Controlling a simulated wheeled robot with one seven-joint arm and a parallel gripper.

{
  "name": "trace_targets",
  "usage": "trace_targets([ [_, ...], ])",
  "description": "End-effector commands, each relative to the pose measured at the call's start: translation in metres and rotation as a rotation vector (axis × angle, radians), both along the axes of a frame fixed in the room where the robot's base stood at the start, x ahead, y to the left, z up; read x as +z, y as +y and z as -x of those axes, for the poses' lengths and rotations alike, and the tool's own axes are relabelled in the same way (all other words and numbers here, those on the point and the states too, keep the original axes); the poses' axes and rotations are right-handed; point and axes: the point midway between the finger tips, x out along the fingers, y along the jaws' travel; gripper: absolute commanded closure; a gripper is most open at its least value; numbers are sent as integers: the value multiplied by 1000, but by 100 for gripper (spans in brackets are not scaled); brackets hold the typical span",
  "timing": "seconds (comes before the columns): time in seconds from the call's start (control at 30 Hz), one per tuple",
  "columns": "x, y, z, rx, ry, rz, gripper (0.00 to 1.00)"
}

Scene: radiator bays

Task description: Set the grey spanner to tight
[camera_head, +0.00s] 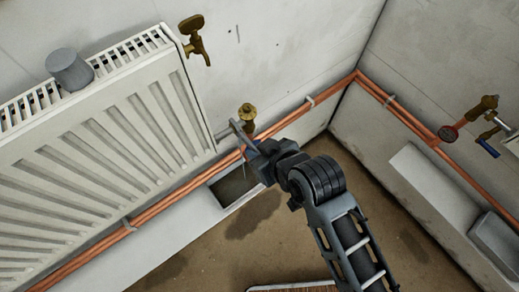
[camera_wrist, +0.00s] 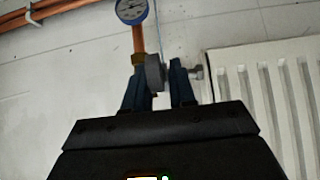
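My gripper (camera_head: 258,149) is at the lower corner of the white radiator, beside a brass valve (camera_head: 247,112). A thin grey bar (camera_head: 242,136) runs from the gripper's tip towards the valve; I cannot tell for sure whether it is the grey spanner. In the wrist view the two dark blue fingers of my gripper (camera_wrist: 161,80) stand apart. No tight mark is readable.
The radiator (camera_head: 110,150) fills the left, with a grey cylinder (camera_head: 69,68) on top and a brass tap (camera_head: 195,38) at its upper corner. Copper pipes (camera_head: 290,118) run along the walls. A blue gauge (camera_wrist: 131,10) sits close above the fingers. The floor is largely clear.

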Motion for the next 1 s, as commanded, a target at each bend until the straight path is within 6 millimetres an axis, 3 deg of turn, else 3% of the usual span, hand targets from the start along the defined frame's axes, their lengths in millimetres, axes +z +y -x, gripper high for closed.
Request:
trace_targets([
  [0.27,0,0,0,0,0,0,100],
  [0.77,1,0,0,0,4,3,100],
  [1.0,13,4,-5,4,85,58,100],
])
